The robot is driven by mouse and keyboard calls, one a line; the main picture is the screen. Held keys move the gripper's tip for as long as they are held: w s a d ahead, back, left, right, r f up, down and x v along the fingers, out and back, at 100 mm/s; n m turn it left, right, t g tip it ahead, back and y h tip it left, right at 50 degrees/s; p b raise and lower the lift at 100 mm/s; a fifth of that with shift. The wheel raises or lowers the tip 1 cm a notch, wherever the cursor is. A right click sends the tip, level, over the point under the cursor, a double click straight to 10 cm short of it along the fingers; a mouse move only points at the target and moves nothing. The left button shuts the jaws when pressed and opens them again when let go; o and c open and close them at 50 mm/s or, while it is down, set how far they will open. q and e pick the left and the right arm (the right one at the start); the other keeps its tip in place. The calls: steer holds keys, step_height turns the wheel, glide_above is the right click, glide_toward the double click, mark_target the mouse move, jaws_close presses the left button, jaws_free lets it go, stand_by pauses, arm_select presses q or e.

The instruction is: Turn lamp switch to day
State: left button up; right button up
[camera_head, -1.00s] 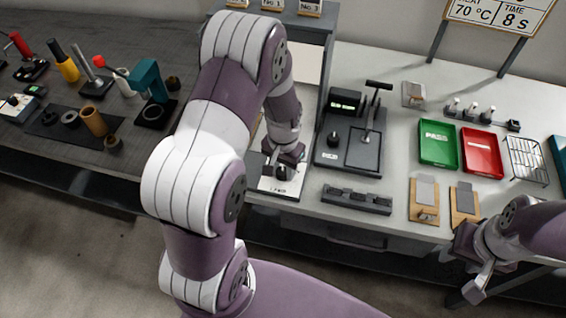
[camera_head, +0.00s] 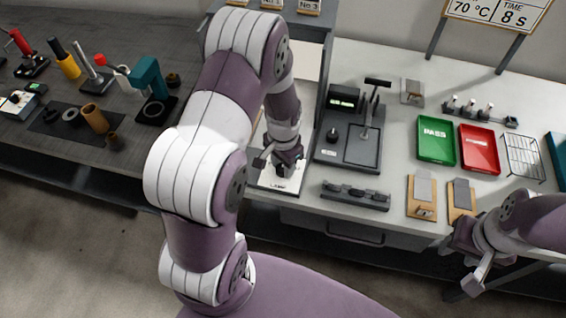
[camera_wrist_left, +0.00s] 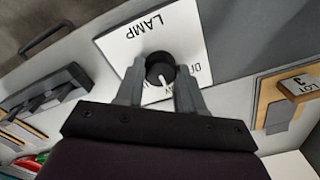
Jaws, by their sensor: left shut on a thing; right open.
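The lamp switch is a black round knob (camera_wrist_left: 160,68) with a white pointer line, on a white plate (camera_wrist_left: 125,47) marked LAMP in the left wrist view. The pointer aims toward the lower edge of that view, near lettering partly hidden by the fingers. My left gripper (camera_wrist_left: 160,75) has a finger on either side of the knob and is shut on it. In the head view my left gripper (camera_head: 283,168) is over the lamp plate (camera_head: 277,184), and the knob is hidden there. My right gripper (camera_head: 470,284) is open and empty, in front of the bench at the lower right.
A dark machine with a lever (camera_head: 350,145) stands right of the lamp plate, with a low black block (camera_head: 355,196) in front. Green (camera_head: 436,140) and red (camera_head: 479,149) trays lie further right. A dark table with several tools (camera_head: 95,110) is at left.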

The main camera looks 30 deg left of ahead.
arm_select(q)
steer(key=o, duration=1)
steer(key=shift+w, duration=0.1)
steer(key=shift+o, duration=0.2)
step_height(320, 180, up, 13)
steer(key=shift+f, duration=0.1)
steer(key=s+d+n+t, duration=0.1)
steer(key=s+d+n, duration=0.2)
steer(key=s, duration=0.6)
steer(key=shift+s+d+r+n, duration=0.35)
steer(key=shift+d+r+n, duration=0.1)
steer(key=shift+d, duration=0.7)
